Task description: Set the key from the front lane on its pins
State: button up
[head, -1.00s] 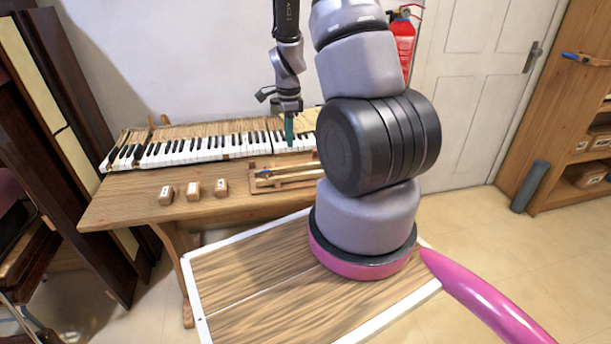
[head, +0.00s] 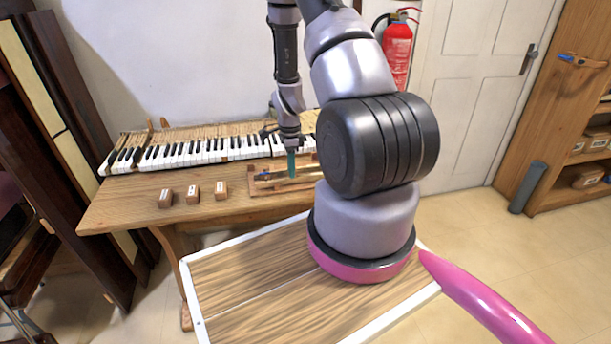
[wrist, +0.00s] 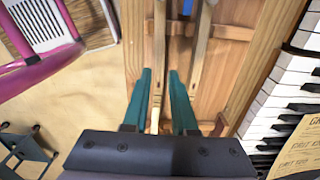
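A wooden tray (head: 253,186) lies on the bench in front of the keyboard (head: 215,151). In the wrist view the tray (wrist: 240,75) holds two long wooden keys. The key in the front lane (wrist: 159,35) lies on the side nearer my base, and the other key (wrist: 203,45) lies beside it. My gripper (wrist: 160,72) has teal fingers, open and pointing down, on either side of the front-lane key's line. I cannot tell whether they touch it. I cannot make out the pins.
Three small wooden blocks (head: 193,192) with white labels stand on the bench (head: 120,204) left of the tray. A blue-ended item (head: 264,174) is at the tray. A red extinguisher (head: 397,52) hangs behind.

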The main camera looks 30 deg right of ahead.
jog(key=shift+f, duration=1)
dwell(0.6)
grip_shut()
dwell(1.4)
